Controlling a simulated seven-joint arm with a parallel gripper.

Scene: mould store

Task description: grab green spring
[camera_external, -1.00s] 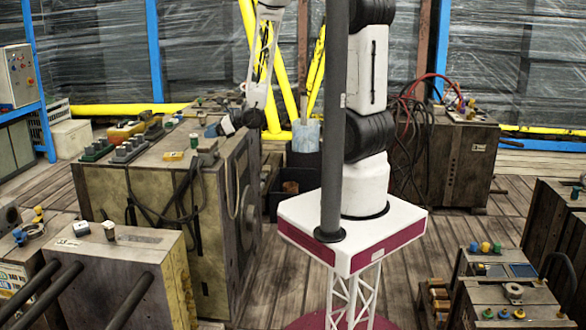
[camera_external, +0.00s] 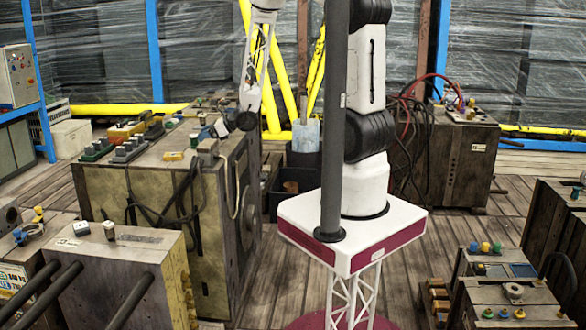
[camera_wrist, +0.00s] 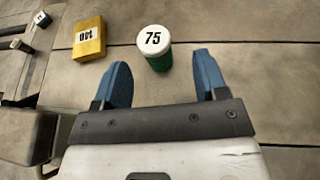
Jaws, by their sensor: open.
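The green spring (camera_wrist: 159,58) is a short green cylinder with a white top marked 75, seen in the wrist view on the flat metal top of a mould. My gripper (camera_wrist: 162,62) is open, with one blue finger on either side of the spring's near part in the picture. I cannot tell whether the fingers are level with it or above it. Nothing is held. In the external view my gripper (camera_external: 221,128) is small, over the far part of the large mould block (camera_external: 150,190); I cannot single out the spring there.
A yellow block (camera_wrist: 89,39) marked 100 lies left of the spring in the wrist view. A small dark piece with a white top (camera_wrist: 41,19) is farther left. Grooves cross the mould top. In the external view, grey-topped connectors (camera_external: 130,147) and cables crowd the same block.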

